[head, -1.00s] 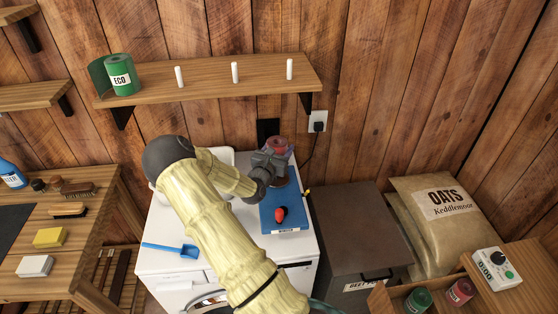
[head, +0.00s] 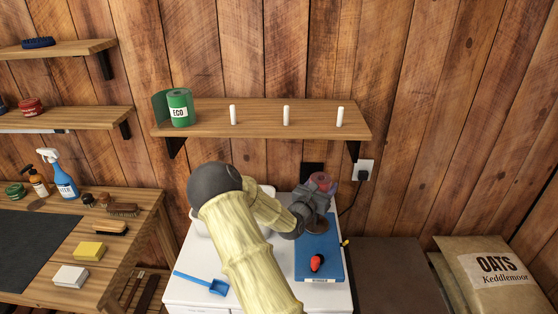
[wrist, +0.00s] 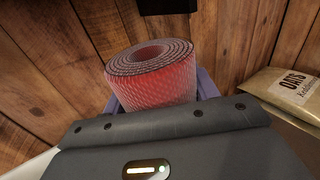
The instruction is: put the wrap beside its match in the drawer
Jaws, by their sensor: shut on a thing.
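A red rolled wrap (wrist: 152,82) stands upright between the purple fingers of my gripper (wrist: 160,100) in the wrist view, its spiral top facing up. In the head view my gripper (head: 319,188) holds the same wrap (head: 321,180) over the back of a white appliance, near the wall. My gripper is shut on it. The drawer and the matching wrap are outside both current views.
Above, a shelf (head: 260,122) has a green roll (head: 180,108) and white pegs. An oats sack (head: 495,275) stands right.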

